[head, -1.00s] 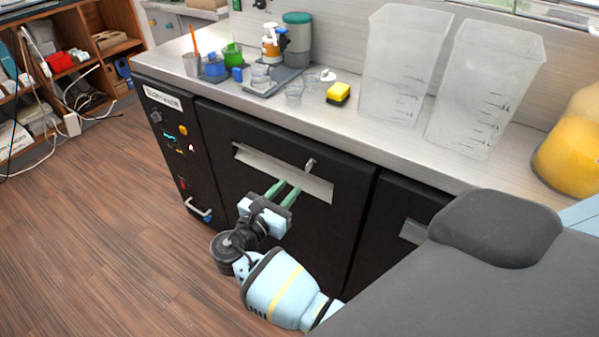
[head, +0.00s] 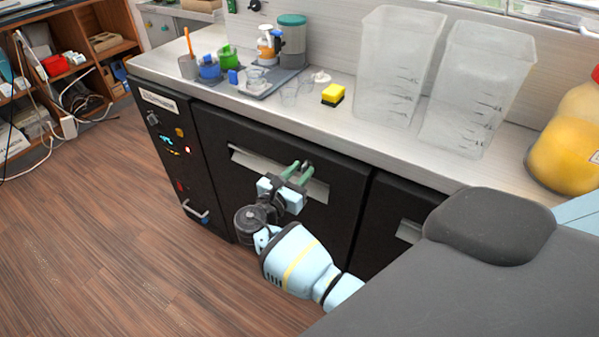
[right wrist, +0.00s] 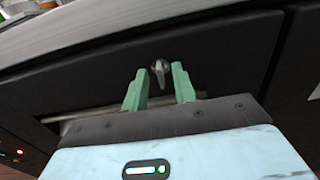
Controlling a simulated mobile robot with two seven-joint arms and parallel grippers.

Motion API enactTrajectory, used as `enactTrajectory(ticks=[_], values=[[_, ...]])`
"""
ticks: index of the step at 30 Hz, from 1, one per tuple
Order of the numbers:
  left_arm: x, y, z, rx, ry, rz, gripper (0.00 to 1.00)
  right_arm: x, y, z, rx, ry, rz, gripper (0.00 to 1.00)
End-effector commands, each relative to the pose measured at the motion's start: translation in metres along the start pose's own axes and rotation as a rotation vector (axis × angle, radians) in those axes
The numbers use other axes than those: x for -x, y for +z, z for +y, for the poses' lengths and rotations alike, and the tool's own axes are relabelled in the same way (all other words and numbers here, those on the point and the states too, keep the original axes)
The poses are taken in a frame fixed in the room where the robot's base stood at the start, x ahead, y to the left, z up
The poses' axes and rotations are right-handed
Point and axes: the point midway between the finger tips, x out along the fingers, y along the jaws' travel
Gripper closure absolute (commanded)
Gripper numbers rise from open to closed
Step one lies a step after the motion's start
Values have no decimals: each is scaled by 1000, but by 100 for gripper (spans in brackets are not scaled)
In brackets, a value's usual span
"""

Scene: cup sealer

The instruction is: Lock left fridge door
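The left fridge door (head: 240,140) is a black panel under the counter and looks closed. It has a long silver recessed handle (head: 250,161). A small metal lock key (right wrist: 160,70) sticks out of the door above the handle's right part. My right gripper (head: 299,168) is in front of the door at the lock. In the right wrist view its two green fingers (right wrist: 158,85) are apart, one on each side of the key, with gaps showing. I cannot tell whether they reach the key in depth. My left gripper is not in view.
A second black door (head: 400,220) is to the right.

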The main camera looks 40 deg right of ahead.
Motion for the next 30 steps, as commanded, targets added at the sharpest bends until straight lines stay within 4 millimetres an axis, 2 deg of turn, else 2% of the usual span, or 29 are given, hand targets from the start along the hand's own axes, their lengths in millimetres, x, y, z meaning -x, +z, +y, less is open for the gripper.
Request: enactTrajectory(ticks=[4,11,22,30], values=[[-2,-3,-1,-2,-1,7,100,0,0,0,0,0,0,73],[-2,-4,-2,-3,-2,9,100,0,0,0,0,0,0,100],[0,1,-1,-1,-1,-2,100,0,0,0,-21,0,0,100],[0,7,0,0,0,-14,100,1,-1,-1,-152,0,0,100]])
